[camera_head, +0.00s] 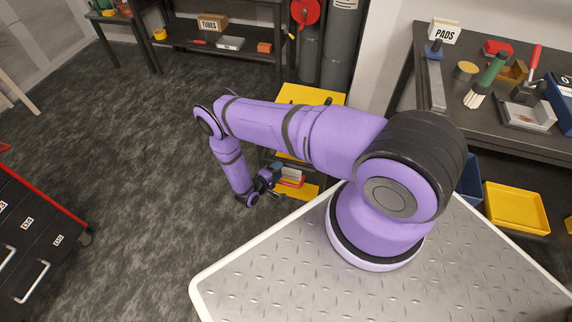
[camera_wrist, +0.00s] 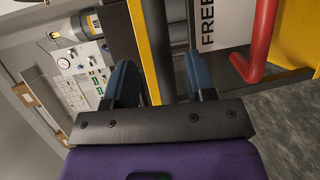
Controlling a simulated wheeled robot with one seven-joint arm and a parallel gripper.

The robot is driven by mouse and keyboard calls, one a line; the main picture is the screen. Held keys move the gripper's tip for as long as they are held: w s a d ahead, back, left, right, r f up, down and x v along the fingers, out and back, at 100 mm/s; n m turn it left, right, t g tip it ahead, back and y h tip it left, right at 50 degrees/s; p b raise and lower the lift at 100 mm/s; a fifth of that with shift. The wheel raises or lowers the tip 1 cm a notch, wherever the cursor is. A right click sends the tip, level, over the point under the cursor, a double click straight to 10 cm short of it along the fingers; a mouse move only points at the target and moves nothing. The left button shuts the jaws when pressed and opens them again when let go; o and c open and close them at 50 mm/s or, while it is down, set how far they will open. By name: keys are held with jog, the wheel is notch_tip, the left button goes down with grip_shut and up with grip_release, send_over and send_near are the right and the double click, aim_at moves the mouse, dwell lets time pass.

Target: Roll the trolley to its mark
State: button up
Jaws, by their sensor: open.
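A yellow-framed unit (camera_head: 312,94), possibly the trolley, stands beyond my arm in the head view. My arm hides much of it. My gripper (camera_head: 274,173) hangs low in front of the yellow unit in the head view. In the wrist view its blue fingers (camera_wrist: 161,76) are apart with nothing held. The post appears between them, but I cannot tell whether it lies within their reach. I cannot make out a floor mark.
A black drawer cabinet with a red edge (camera_head: 40,186) stands at the left on casters. A dark bench (camera_head: 455,110) with tools runs along the right. A shelf unit (camera_head: 220,45) stands at the back. The grey floor (camera_head: 135,130) between cabinet and arm is clear.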

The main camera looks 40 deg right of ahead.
aim_at(286, 164)
jog(key=shift+x, duration=2.85)
grip_shut()
